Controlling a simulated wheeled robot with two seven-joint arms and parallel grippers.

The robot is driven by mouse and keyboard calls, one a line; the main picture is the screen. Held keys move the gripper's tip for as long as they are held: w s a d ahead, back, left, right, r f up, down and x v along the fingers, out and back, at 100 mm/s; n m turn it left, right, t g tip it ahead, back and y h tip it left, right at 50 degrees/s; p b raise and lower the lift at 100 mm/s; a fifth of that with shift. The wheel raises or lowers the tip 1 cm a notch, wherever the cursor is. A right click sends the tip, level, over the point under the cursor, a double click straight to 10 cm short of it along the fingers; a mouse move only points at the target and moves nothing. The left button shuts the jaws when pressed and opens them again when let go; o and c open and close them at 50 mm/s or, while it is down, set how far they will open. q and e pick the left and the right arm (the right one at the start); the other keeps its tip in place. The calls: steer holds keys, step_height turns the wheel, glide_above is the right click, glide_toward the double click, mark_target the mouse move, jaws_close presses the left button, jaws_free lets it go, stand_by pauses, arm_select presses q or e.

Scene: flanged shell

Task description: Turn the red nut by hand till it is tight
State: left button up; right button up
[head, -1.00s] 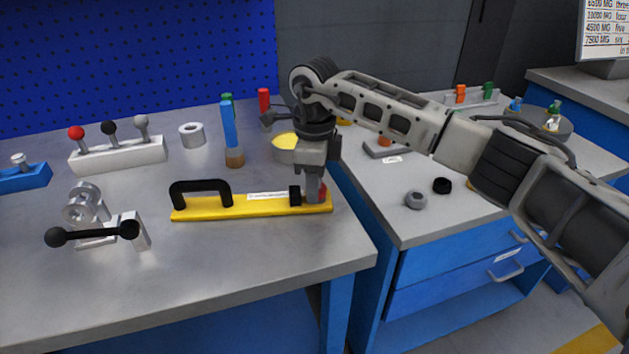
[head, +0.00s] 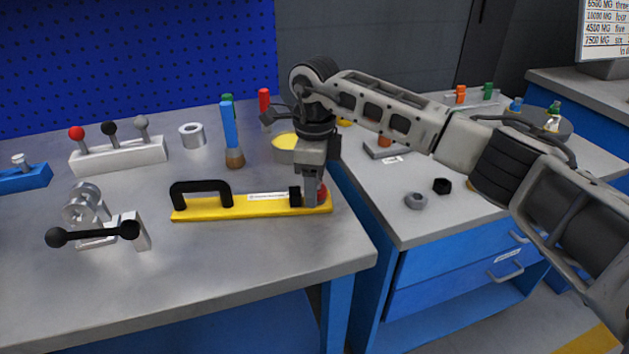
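The red nut (head: 323,192) sits at the right end of a yellow bar (head: 245,207) with a black handle. It is mostly hidden behind the fingers. My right gripper (head: 312,200) points straight down at that end, with its fingers at the nut. From this side I cannot tell whether the fingers are closed on the nut or just beside it. A black knob (head: 295,196) stands on the bar just left of the fingers. My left gripper is not in view.
On the bench stand a white block with three ball levers (head: 118,153), a metal ring (head: 192,135), a blue-handled tool (head: 229,126) and a metal fixture with a black bar handle (head: 93,234). Loose nuts (head: 416,200) lie on the right bench. The front of the left bench is clear.

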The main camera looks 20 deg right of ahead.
step_height(320, 180, up, 16)
stand_by(0.6)
